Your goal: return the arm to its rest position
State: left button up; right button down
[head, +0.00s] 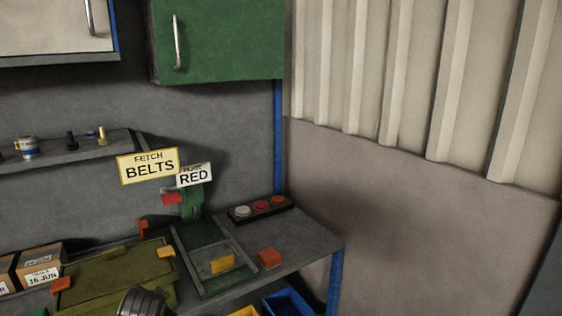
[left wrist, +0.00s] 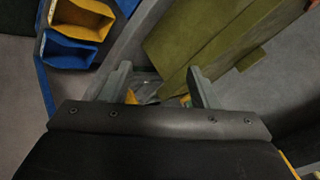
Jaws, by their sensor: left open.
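My left gripper (left wrist: 158,86) shows in the left wrist view with its two grey fingers spread wide apart. It is open, and I see nothing clamped between the fingers. Small grey, orange and yellow bits show in the gap beyond them, too small to name. An olive-green case (left wrist: 205,45) lies past the fingers to the upper right; I cannot tell how far off it is. In the head view a dark rounded part at the bottom edge looks like my arm, and no fingers show there. My right gripper is in neither view.
The grey bench holds the olive case (head: 110,278), a green framed fixture (head: 205,258), a button box (head: 262,209) and cardboard boxes (head: 40,264). Signs read "FETCH BELTS" (head: 148,165) and "RED" (head: 194,175). Blue (head: 287,303) and yellow (left wrist: 78,20) bins sit below the bench edge.

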pick_arm(q)
jog(key=s+a+f+n+g+h, duration=0.1)
jog(key=s+f, duration=0.4)
jog(key=s, duration=0.3)
jog(key=s+f+n+g, duration=0.1)
jog(key=s+f, duration=0.4)
jog(key=s, duration=0.3)
jog(key=s+f+n+g+h, duration=0.15)
jog(key=s+n, duration=0.25)
jog(key=s, duration=1.6)
notch_tip(320, 180, down, 26)
jog(key=a+g, duration=0.1)
jog(key=g, duration=0.1)
jog(key=s+d+f+g, duration=0.1)
jog(key=s+f, duration=1.3)
jog(key=s, duration=0.1)
jog(key=shift+f, duration=0.25)
jog(key=shift+d, duration=0.1)
